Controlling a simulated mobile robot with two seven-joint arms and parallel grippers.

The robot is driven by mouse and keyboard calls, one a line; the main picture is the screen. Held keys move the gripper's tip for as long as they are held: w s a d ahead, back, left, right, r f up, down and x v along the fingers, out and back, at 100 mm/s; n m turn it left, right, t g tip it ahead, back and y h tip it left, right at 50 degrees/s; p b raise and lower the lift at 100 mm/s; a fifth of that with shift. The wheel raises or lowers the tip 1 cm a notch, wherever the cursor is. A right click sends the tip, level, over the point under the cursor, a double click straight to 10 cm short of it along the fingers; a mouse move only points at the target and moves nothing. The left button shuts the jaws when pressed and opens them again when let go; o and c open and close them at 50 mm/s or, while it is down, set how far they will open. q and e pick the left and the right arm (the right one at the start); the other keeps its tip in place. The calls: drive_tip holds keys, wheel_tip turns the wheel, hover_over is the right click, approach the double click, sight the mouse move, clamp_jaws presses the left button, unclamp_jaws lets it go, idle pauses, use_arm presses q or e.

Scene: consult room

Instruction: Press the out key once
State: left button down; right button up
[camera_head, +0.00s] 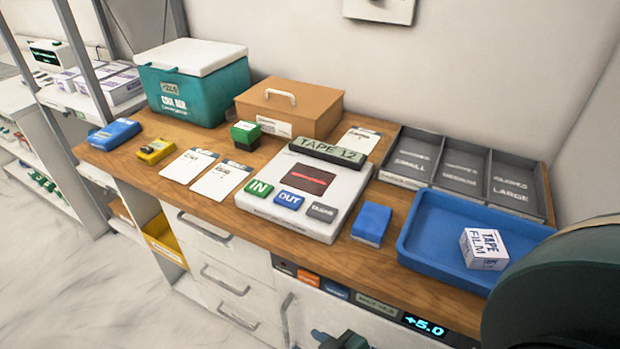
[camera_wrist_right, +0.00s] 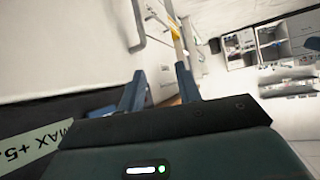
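The blue OUT key (camera_head: 289,200) sits on the front of a pale device (camera_head: 340,205) on the wooden desk. It lies between the green IN key (camera_head: 258,188) and a grey key (camera_head: 321,212). The device has a dark screen with red marks and a TAPE 12 sign (camera_head: 327,152) at its back. In the right wrist view my right gripper (camera_wrist_right: 160,86) has its two fingers apart with nothing between them. A dark green part of my body shows at the bottom of the head view, below the desk edge, mostly cut off. My left gripper is not seen.
A blue tray (camera_head: 415,222) holding a TAPE FILM box (camera_head: 484,249) and a blue block (camera_head: 371,224) stand right of the device. White cards (camera_head: 222,180), a teal cooler (camera_head: 192,92) and a brown case (camera_head: 288,108) are left and behind. Drawers are below the desk.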

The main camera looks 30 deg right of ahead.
clamp_jaws()
idle(1.5)
